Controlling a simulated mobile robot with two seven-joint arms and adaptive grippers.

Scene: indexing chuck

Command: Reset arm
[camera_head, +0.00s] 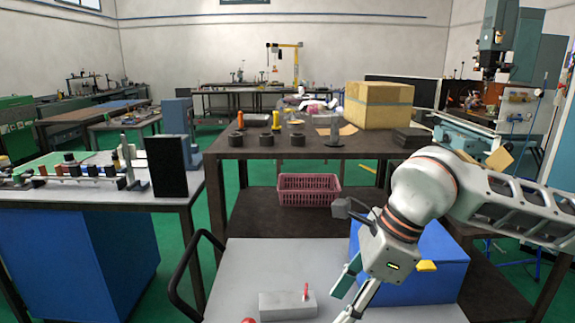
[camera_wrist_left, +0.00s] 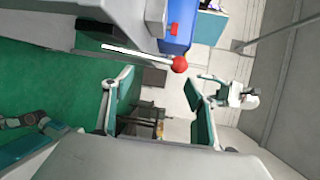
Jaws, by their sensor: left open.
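My left gripper (camera_wrist_left: 158,105) shows only in the left wrist view. Its two teal-padded fingers stand wide apart with nothing between them. Beyond the fingers is a pale rod (camera_wrist_left: 130,50) ending in a red ball knob (camera_wrist_left: 180,64), beside a grey body. My right gripper (camera_head: 346,303) comes in from the right in the head view, over the cart top. Its fingers look apart and empty, and their lower ends are partly cut off. A grey block (camera_head: 287,307) with a small red lever lies left of it. A red ball (camera_head: 248,320) shows at the bottom edge.
The light grey cart top (camera_head: 255,265) has free room behind the block. A blue box (camera_head: 432,285) stands behind my right gripper. A dark workbench (camera_head: 290,148) holds a cardboard box (camera_head: 378,105) and several black cylinders. A pink basket (camera_head: 309,190) sits on its lower shelf.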

